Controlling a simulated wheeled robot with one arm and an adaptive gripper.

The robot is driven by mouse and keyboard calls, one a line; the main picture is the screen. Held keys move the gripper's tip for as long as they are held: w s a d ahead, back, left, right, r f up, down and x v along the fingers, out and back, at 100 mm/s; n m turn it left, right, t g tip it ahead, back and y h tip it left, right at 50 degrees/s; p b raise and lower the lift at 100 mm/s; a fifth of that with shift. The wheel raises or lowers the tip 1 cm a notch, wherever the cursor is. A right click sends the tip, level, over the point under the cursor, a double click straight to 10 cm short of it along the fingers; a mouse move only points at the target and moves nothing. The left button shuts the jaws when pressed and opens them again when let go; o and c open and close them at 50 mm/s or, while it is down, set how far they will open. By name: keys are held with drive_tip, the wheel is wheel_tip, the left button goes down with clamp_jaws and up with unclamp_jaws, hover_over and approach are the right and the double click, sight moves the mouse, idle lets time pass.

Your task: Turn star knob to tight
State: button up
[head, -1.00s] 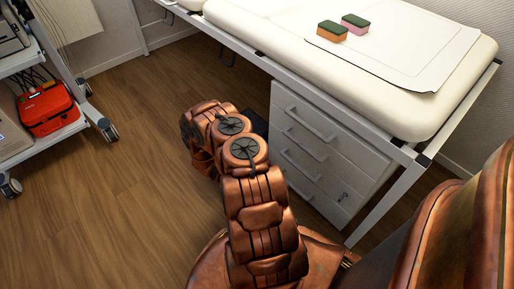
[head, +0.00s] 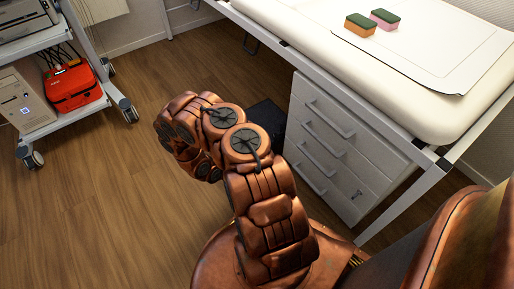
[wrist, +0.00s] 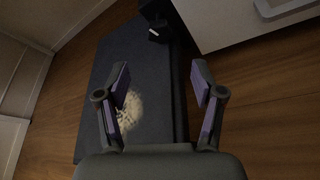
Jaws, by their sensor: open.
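My gripper (wrist: 160,92) is open in the wrist view, with its two purple-padded fingers apart and nothing between them. It points down over a flat dark panel or box (wrist: 95,75) near the floor. A small black part with a white mark (wrist: 155,31) is at the panel's far end, beyond the fingertips; I cannot tell if it is the star knob. A pale speckled patch (wrist: 131,112) shows on the panel by the left finger. In the head view part of a dark object (head: 265,118) shows behind my arm, beside the drawers; my gripper is hidden there.
A white drawer cabinet (head: 335,150) stands under a padded couch (head: 290,30) at the right. Two sponges, orange (head: 359,27) and pink (head: 384,20), lie on the couch. A wheeled cart (head: 60,128) with a red case (head: 73,88) is at left. Wooden floor between is clear.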

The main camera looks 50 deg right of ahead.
sight(274, 137)
drive_tip(key=shift+a+r, duration=0.15)
drive_tip(key=shift+a, duration=0.2)
drive_tip(key=shift+c, duration=0.2)
drive_tip(key=d+b, duration=0.1)
drive_tip(key=w+d+n+g+b, duration=0.1)
drive_tip(key=d+f+n+b, duration=0.1)
drive_tip(key=shift+w+g+y+b, duration=0.15)
drive_tip(key=shift+g+y+b, duration=0.15)
drive_tip(key=shift+d+r+n+g+b, duration=0.1)
drive_tip(key=shift+d+n+g+b, duration=0.2)
drive_tip(key=shift+d+n+b, duration=0.35)
drive_tip(key=b+x, duration=0.2)
drive_tip(key=x, duration=0.4)
drive_tip(key=shift+f, duration=0.25)
drive_tip(key=shift+d+f, duration=0.15)
drive_tip(key=shift+d, duration=0.5)
drive_tip(key=shift+c, duration=0.3)
